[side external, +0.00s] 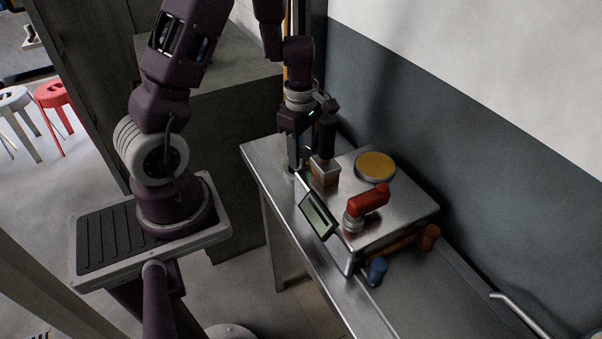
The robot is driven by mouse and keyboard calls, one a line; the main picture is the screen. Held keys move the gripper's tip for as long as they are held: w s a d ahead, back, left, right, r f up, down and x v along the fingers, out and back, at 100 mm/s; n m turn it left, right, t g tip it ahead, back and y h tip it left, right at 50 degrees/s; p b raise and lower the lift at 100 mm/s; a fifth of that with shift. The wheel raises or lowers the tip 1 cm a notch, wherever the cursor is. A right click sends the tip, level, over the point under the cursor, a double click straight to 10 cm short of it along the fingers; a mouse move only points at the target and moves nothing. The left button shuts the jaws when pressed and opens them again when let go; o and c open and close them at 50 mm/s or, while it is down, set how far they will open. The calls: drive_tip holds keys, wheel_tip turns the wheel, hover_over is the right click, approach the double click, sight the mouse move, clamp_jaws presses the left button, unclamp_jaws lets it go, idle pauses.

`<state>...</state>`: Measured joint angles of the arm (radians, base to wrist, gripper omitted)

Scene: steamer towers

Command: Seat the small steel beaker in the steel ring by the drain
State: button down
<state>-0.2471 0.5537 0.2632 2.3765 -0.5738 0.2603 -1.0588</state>
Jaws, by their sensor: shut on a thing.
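My gripper (291,168) points down over the left end of the steel counter, beside the far left edge of a steel bench scale. It is shut on a small greyish steel thing (289,177) low at its fingertips, which looks like the small steel beaker. Much of it is hidden by the fingers and the scale, so I cannot tell whether it touches the counter. I cannot make out the steel ring or the drain in this view.
A blue piece (376,270) and an orange-ended handle (427,237) lie nearby. A tap (512,309) shows at right.

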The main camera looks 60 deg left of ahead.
sight(302, 152)
drive_tip(key=shift+f, duration=0.95)
idle(0.6)
drive_tip(key=c, duration=0.6)
unclamp_jaws()
drive_tip(key=shift+c, duration=0.2)
wheel_tip(302, 152, up, 6)
drive_tip(key=shift+r, duration=0.55)
